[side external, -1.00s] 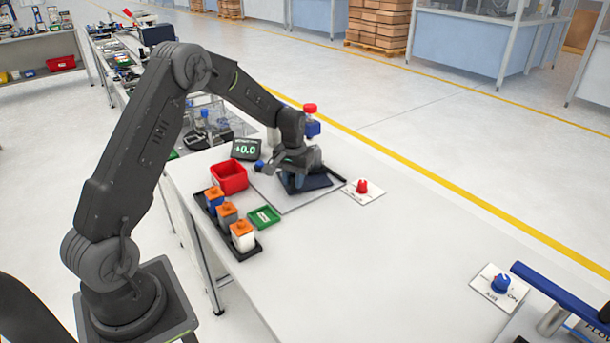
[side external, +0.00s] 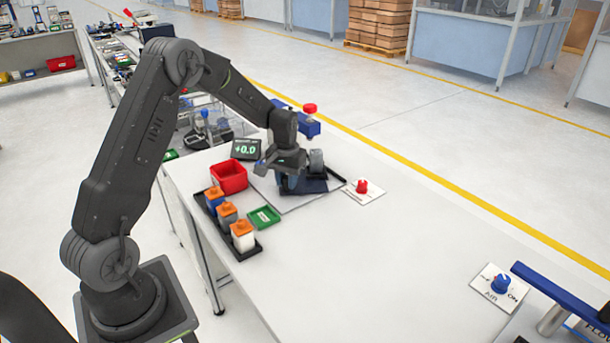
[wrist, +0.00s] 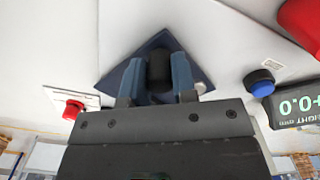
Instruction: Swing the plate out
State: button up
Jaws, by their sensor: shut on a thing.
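The plate (side external: 318,186) is dark blue and lies low on the table, partly hidden by my gripper in the side view. In the wrist view the plate (wrist: 113,80) shows as a pointed dark blue shape. A black upright knob (wrist: 160,66) stands on it. My gripper (wrist: 156,60) has its two blue fingers on either side of this knob, shut on it. In the side view my gripper (side external: 290,186) is down at the plate's left part.
A red bin (side external: 229,177), a display reading +0.0 (side external: 246,149), a green tray (side external: 264,217) and several orange-capped containers (side external: 227,213) stand to the left. A red knob (side external: 362,187) is close by on the right. The table front is clear.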

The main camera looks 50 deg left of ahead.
jog(key=shift+s+a, duration=0.1)
jog(key=shift+s, duration=0.05)
jog(key=shift+s+a, duration=0.45)
jog(key=shift+s, duration=0.2)
jog(key=shift+f, duration=0.1)
jog(key=shift+s+a, duration=0.6)
jog(key=shift+a, duration=0.35)
jog(key=shift+s+a, duration=0.35)
jog(key=shift+a, duration=0.4)
